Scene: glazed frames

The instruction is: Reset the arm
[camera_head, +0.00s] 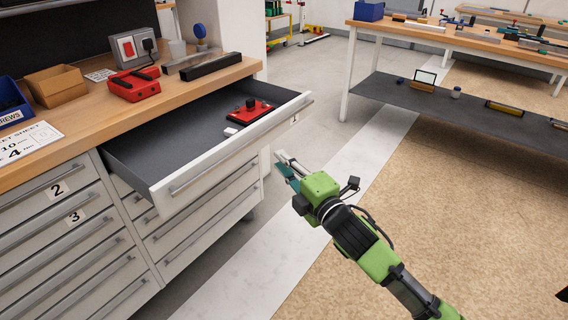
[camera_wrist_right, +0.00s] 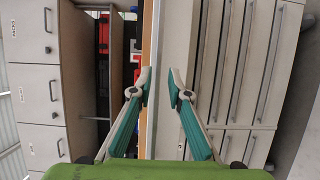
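My right arm reaches in from the lower right of the head view. Its green gripper (camera_head: 284,163) is just off the front of the pulled-out drawer (camera_head: 185,172), near the right end of its long handle. In the wrist view the two teal fingers with pale tips (camera_wrist_right: 160,88) stand apart with nothing between them, and drawer fronts lie beyond. Whether a fingertip touches the drawer cannot be told. My left gripper is not in view.
The drawer holds a red and black thing (camera_head: 249,112) and a small pale block (camera_head: 231,131). A second table (camera_head: 439,39) stands at the back right. The floor right of the drawers is clear.

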